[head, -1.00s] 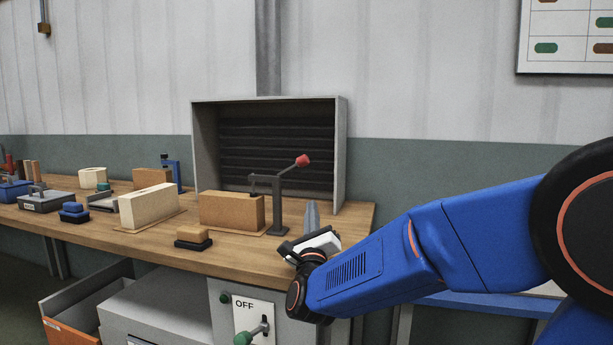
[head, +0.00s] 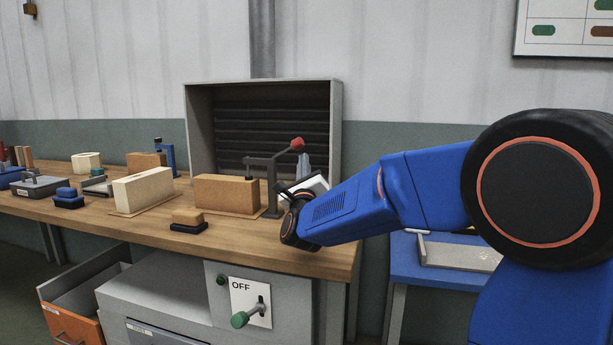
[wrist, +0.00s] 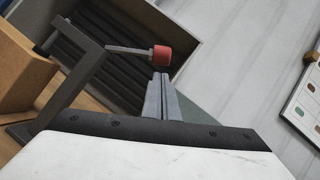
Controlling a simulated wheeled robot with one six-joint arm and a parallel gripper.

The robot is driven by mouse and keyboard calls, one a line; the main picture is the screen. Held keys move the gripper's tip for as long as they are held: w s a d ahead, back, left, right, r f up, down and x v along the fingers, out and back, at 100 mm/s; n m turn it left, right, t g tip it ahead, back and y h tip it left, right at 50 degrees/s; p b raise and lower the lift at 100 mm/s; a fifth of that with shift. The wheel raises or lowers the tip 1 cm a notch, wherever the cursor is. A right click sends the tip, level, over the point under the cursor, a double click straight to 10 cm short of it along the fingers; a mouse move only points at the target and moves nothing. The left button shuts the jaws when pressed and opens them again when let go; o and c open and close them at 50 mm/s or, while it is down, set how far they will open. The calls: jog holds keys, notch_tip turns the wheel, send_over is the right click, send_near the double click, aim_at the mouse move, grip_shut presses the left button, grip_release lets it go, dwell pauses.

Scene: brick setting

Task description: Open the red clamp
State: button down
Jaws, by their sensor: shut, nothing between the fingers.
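The red clamp is a dark frame (head: 271,185) on the bench with a lever arm ending in a red knob (head: 297,143). The lever slants up to the right, and the clamp's other end reaches over a brown block (head: 226,192). In the wrist view the red knob (wrist: 161,55) is just beyond the tips of my gripper (wrist: 160,78), with the clamp frame (wrist: 75,90) to the left. My gripper (head: 304,158) is shut and empty, its fingers together close to the knob. I cannot tell whether they touch it.
A grey open-fronted box (head: 337,130) stands behind the clamp. A pale block (head: 143,190) and a small tan-and-black brush-like item (head: 188,221) lie left on the wooden bench (head: 260,248). A switch panel marked OFF (head: 250,302) is below. A blue table (head: 400,265) stands right.

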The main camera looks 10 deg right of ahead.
aim_at(297, 143)
jog(key=shift+w+a+r, duration=0.25)
jog(key=shift+w+r, duration=0.2)
jog(key=shift+r, duration=0.2)
jog(key=shift+r, duration=0.1)
jog(key=shift+r+n+y, duration=0.25)
jog(key=shift+n+y, duration=0.15)
jog(key=shift+n, duration=0.1)
jog(key=shift+a+r, duration=0.1)
jog(key=shift+w+a+r+n+y, duration=0.15)
jog(key=shift+r+n+y, duration=0.7)
jog(key=shift+n, duration=0.55)
jog(key=shift+w+a+r+n+g+y, duration=0.15)
jog(key=shift+r+n+g+y, duration=0.15)
jog(key=shift+r+n, duration=0.25)
jog(key=shift+s+a+r+n+g+y, duration=0.15)
jog(key=shift+r+n+g, duration=0.15)
jog(key=shift+n, duration=0.35)
jog(key=w+a+r+n+g+y, duration=0.1)
jog(key=w+a+r+n+g, duration=0.1)
jog(key=w+a+r+n, duration=0.1)
jog(key=shift+a+r+n+y, duration=0.4)
jog(key=shift+a+r+n, duration=0.35)
jog(key=shift+a+n, duration=0.35)
